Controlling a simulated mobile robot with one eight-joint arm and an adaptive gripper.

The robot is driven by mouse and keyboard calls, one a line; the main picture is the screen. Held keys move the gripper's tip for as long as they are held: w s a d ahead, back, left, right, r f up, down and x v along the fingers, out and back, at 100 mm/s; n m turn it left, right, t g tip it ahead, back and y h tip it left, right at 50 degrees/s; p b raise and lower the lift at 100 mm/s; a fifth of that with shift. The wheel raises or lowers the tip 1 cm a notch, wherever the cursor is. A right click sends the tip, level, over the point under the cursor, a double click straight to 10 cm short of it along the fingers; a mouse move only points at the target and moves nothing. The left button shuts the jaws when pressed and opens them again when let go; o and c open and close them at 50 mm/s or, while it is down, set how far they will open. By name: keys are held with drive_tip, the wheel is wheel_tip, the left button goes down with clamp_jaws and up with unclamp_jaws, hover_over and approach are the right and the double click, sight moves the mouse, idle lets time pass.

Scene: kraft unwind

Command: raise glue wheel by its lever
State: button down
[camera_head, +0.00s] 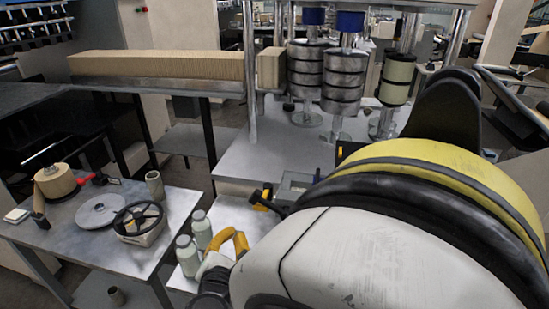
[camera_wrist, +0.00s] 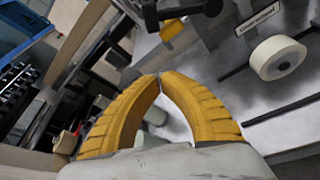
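My gripper (camera_head: 238,236) is low in the middle of the head view, above the small metal table. In the wrist view its two yellow fingers (camera_wrist: 160,76) meet at the tips, with nothing seen between them. A black bar with a yellow piece (camera_wrist: 171,28), possibly the lever, is ahead of the fingertips and apart from them. A similar black and yellow part (camera_head: 262,198) is just beyond the gripper in the head view. A pale wheel with a dark hub (camera_wrist: 278,58), possibly the glue wheel, is at the wrist view's right. My arm hides much of the machine.
Two pale bottles (camera_head: 201,230) stand close left of my gripper. The left table (camera_head: 75,240) holds a kraft roll (camera_head: 55,182), a grey disc (camera_head: 100,210) and a black handwheel (camera_head: 138,218). Metal rollers (camera_head: 343,80) stand behind. A long kraft stack (camera_head: 160,65) lies at the back left.

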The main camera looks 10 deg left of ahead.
sight(269, 203)
drive_tip(key=w+d+r+b, duration=0.1)
drive_tip(key=w+b, duration=0.1)
drive_tip(key=w, duration=0.5)
drive_tip(key=shift+w+d, duration=0.15)
drive_tip(key=shift+w, duration=0.15)
drive_tip(key=shift+w+r, duration=0.15)
drive_tip(key=shift+r, duration=0.05)
drive_tip(key=shift+d+r+m, duration=0.1)
drive_tip(key=shift+r+m, duration=0.2)
drive_tip(key=shift+m, duration=0.1)
